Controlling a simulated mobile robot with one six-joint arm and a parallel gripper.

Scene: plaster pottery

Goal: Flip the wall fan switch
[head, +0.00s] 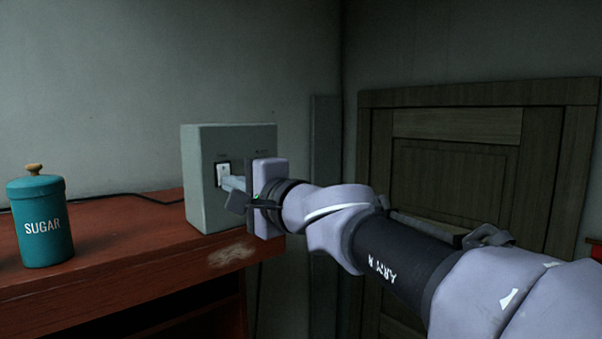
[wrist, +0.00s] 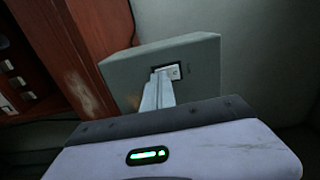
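The grey switch box (head: 203,202) stands on the right end of a red-brown table in the head view. Its front bears a white switch (head: 222,172) in a dark-edged plate. My gripper (head: 228,184) is right at the switch, its fingertips close to or touching the plate's lower part. In the wrist view my gripper's fingers (wrist: 158,82) lie close together and reach to the white switch (wrist: 170,71) on the box (wrist: 128,72). The fingers look shut with nothing visible between them. The fingertips partly cover the switch, and I cannot tell its position.
A teal sugar canister (head: 41,225) with a wooden knob stands on the red-brown table (head: 120,238) at the left. A black cable (head: 110,195) runs along the table's back to the box. A wooden door (head: 455,170) stands behind my arm at the right.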

